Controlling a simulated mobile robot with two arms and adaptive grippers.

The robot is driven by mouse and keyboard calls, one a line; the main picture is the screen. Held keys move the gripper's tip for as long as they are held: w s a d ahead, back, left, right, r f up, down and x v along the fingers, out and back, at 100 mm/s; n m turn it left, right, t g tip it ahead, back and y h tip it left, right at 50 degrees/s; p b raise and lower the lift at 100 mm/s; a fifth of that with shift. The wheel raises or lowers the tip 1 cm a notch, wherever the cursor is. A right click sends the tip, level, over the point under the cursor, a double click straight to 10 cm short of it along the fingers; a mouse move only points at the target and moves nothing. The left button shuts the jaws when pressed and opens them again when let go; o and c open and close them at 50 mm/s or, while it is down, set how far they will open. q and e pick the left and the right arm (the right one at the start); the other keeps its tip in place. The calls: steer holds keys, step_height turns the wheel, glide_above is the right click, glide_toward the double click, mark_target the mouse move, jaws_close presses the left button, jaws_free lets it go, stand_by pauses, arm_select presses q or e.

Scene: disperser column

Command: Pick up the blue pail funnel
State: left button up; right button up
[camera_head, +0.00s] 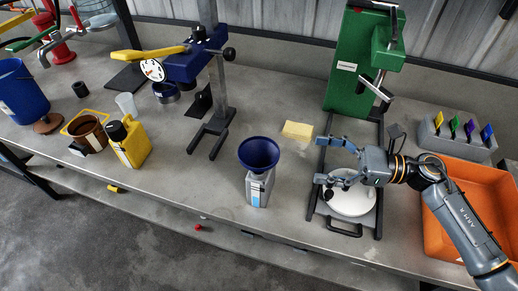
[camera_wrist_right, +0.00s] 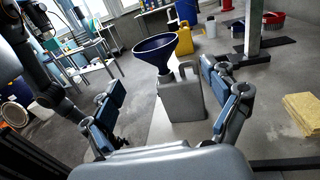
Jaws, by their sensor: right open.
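The dark blue funnel (camera_head: 259,153) sits in the top of a grey canister (camera_head: 259,188) near the middle of the bench. In the right wrist view the funnel (camera_wrist_right: 158,52) stands upright on the canister (camera_wrist_right: 181,98), beyond the fingers and roughly between them. My right gripper (camera_head: 321,160) is open and empty, to the right of the funnel, its fingers pointing left towards it. A clear gap separates them in the head view. The funnel's spout is hidden inside the canister. My left gripper is not in view.
A green press (camera_head: 352,75) and a white round plate (camera_head: 351,201) are near my right arm. A yellow sponge (camera_head: 297,131) lies behind the funnel. A blue stand (camera_head: 195,65) and yellow can (camera_head: 130,143) are left. An orange tray (camera_head: 440,226) is right.

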steer(key=p, duration=0.3)
glide_toward(245, 150)
steer(key=shift+w+a, duration=0.3)
steer(key=shift+a, duration=0.6)
steer(key=shift+a+r+p, duration=0.15)
steer(key=shift+a+p, duration=0.1)
steer(key=shift+p, duration=0.1)
steer(key=a+p, duration=0.2)
steer(key=a, duration=0.2)
steer(key=shift+w+a+r+p, duration=0.1)
steer(key=shift+w+a+p, duration=0.1)
steer(key=shift+p, duration=0.2)
steer(key=shift+a, duration=0.15)
steer(key=c, duration=0.9)
